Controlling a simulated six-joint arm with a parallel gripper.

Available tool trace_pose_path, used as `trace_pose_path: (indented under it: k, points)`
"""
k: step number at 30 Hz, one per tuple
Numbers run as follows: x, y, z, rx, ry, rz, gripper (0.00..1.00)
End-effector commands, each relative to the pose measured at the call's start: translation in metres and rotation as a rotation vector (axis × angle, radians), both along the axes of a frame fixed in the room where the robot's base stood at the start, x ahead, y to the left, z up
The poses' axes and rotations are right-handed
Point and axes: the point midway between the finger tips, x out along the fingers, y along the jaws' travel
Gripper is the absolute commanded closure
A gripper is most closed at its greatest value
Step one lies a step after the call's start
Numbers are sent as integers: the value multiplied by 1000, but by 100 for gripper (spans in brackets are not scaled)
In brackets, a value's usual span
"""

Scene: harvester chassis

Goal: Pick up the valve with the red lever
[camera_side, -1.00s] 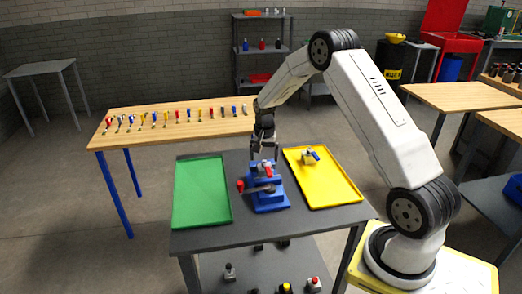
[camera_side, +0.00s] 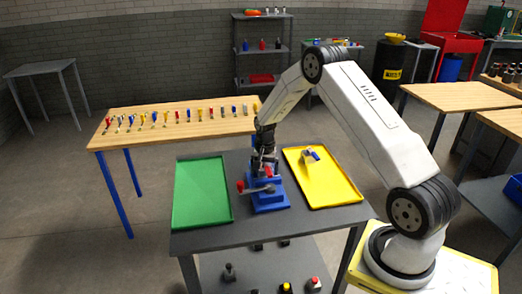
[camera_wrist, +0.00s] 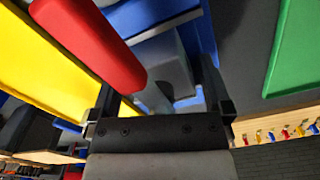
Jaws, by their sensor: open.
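The valve has a grey body (camera_wrist: 170,70) and a long red lever (camera_wrist: 90,42), both close up in the wrist view. It sits on the blue fixture (camera_side: 268,201) on the dark table. My gripper (camera_side: 264,166) points down over the fixture, and its fingers hide most of the valve in the side view. In the wrist view my open gripper (camera_wrist: 157,92) has a finger on each side of the grey body. I cannot tell whether the fingers touch it. The red lever passes by the left finger.
A green tray (camera_side: 200,205) lies left of the fixture. A yellow tray (camera_side: 333,190) lies right and holds a valve with a blue lever (camera_side: 312,155). A crank with a red knob (camera_side: 240,186) sticks out from the fixture's front left. A wooden bench (camera_side: 160,138) with several valves stands behind.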

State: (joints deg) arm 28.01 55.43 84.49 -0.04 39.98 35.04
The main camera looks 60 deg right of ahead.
Motion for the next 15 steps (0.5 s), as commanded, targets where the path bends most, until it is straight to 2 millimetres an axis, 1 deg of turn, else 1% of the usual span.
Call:
trace_pose_path:
  k: [11, 12, 14, 15]
  points:
    - [0, 0, 1, 0, 0, 0, 0]
    - [0, 0, 1, 0, 0, 0, 3]
    - [0, 0, 1, 0, 0, 0, 22]
    - [0, 0, 1, 0, 0, 0, 35]
